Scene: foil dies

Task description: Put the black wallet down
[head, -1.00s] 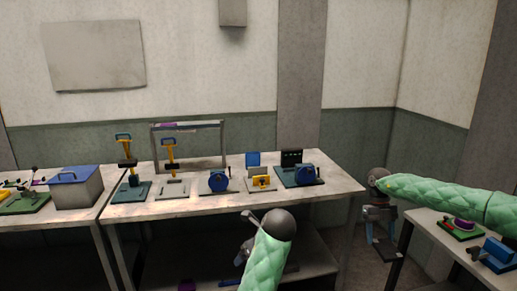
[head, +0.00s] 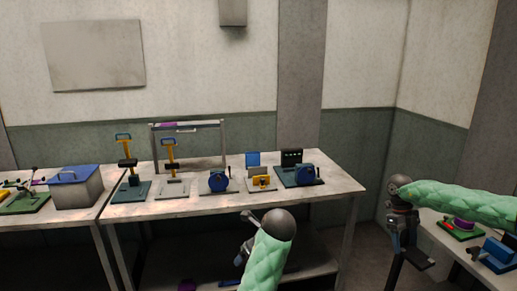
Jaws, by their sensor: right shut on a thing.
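My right gripper (head: 403,240) hangs down from the green-sleeved arm at the right, by the left edge of the right-hand table. It is shut on a small, flat dark thing, which looks like the black wallet (head: 419,259). The wallet appears in front of the table's near left corner; I cannot tell whether it touches the table. My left gripper (head: 243,254) is low in the middle, in front of the long table, partly hidden by its own arm. Its fingers are too dark and small to read.
The right-hand table (head: 428,222) holds a green-based device with a purple part (head: 461,226) and a blue device (head: 497,252). The long table (head: 335,187) carries several die presses and a metal frame (head: 224,145). A blue-lidded grey box (head: 88,192) stands left.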

